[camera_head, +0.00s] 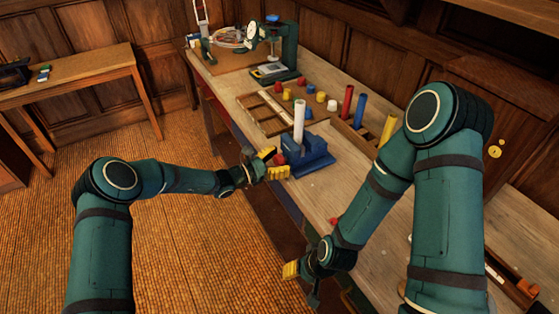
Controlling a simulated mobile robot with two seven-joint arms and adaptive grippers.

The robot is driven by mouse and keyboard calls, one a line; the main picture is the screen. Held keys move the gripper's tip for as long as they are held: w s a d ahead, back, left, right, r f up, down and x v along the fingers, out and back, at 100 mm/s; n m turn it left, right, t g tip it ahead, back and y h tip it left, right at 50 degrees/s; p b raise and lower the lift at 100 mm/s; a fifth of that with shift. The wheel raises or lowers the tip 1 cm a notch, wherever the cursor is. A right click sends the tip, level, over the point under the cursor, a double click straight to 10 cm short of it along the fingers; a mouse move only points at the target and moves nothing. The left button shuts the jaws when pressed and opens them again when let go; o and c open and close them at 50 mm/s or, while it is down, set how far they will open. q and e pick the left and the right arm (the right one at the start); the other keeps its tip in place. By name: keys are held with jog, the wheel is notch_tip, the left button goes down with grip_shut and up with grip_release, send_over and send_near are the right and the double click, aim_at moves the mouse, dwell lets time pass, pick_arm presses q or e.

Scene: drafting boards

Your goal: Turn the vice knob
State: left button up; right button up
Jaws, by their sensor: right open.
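The blue vice (312,158) stands on the workbench in the middle of the head view. A white cylinder (299,115) stands upright in it. The vice's red knob (279,159) is on its left side, toward the bench's front edge. My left gripper (272,162) is at the knob. Its yellow fingertips are apart, one above and one below the knob, partly covering it. I cannot tell whether they press on it. My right gripper (301,283) is open and empty, low in front of the bench edge, apart from the vice.
Behind the vice are a wooden compartment tray (252,109), several short coloured pegs, and tall red (346,103), blue (360,110) and yellow (388,130) cylinders. A green machine (290,50) stands at the far end. A side table (75,74) is at left.

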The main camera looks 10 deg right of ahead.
pick_arm(q)
jog(key=c, duration=0.8)
jog(key=shift+o, duration=0.2)
jog(key=shift+n, duration=0.3)
jog(key=n, duration=0.3)
jog(key=shift+w+n, duration=0.1)
jog(key=shift+n, duration=1.5)
jog(key=o, duration=1.2)
jog(key=shift+a, duration=0.1)
